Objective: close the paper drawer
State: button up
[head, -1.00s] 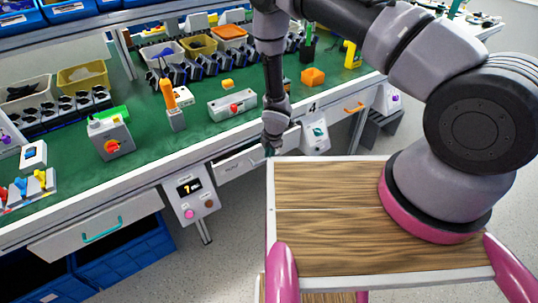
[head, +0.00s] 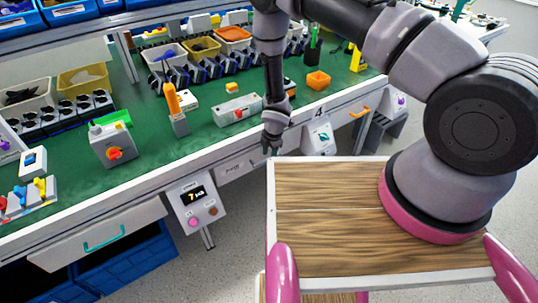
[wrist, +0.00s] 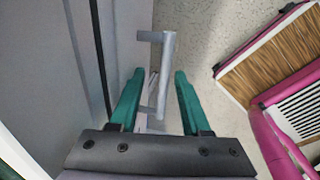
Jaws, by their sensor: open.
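The paper drawer (head: 240,166) is a pale grey front under the green-topped bench in the head view, with a small label. It looks nearly flush with the bench front; my arm hides part of it. In the wrist view its front (wrist: 128,35) is a grey panel left of centre, with a dark seam beside it. Its grey bar handle (wrist: 168,55) lies between the teal fingers of my gripper (wrist: 159,74). The fingers are apart, one on each side of the bar, and not clamped on it. In the head view my gripper (head: 271,146) is at the drawer's right part.
A control box with a display (head: 196,202) hangs left of the drawer, and a white switch box (head: 318,138) sits to its right. Another drawer with a teal handle (head: 104,238) is at lower left. My wooden-topped base is close in front. Bare floor shows between.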

jog(key=shift+r, duration=0.1)
notch_tip(320, 180, up, 10)
jog(key=s+d, duration=0.1)
jog(key=shift+s+r, duration=0.2)
jog(key=shift+s, duration=0.2)
jog(key=shift+d, duration=0.1)
